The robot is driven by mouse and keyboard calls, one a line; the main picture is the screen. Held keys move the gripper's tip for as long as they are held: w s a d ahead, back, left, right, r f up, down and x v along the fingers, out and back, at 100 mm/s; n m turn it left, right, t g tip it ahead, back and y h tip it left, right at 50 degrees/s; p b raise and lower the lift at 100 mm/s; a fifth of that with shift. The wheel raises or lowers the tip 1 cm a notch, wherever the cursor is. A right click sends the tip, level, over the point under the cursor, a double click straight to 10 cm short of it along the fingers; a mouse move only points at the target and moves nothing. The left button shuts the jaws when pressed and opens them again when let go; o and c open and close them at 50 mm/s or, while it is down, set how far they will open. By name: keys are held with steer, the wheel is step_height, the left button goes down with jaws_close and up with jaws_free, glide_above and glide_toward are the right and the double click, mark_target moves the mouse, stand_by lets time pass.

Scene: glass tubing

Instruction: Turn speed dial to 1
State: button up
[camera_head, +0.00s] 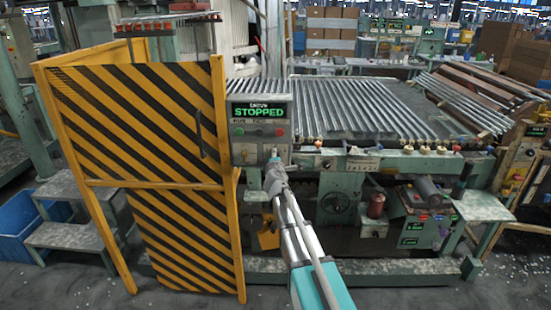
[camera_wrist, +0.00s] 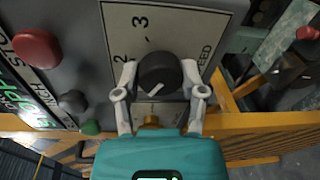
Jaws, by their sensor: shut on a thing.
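The black speed dial (camera_wrist: 158,72) sits on a light scale plate (camera_wrist: 185,25) marked SPEED, with the numbers 2 and 3 readable. My gripper (camera_wrist: 159,68) is shut on the dial, one finger on each side. The dial's white pointer line slants toward the lower left of the wrist view, below the 2. I cannot read a 1; that part of the plate is partly covered by the left finger. In the head view my gripper (camera_head: 275,158) reaches the lower part of the control panel (camera_head: 260,105), and the dial is hidden behind it.
In the wrist view, a red button (camera_wrist: 37,48), a black knob (camera_wrist: 72,101) and a green button (camera_wrist: 91,128) sit left of the dial. The green display (camera_head: 259,112) reads STOPPED. A yellow-and-black striped guard (camera_head: 140,120) stands close left of the panel. Glass tubes (camera_head: 370,105) lie to the right.

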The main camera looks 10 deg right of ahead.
stand_by(0.3)
steer(key=o, duration=1.1)
steer(key=shift+o, duration=0.2)
steer(key=shift+m, duration=0.4)
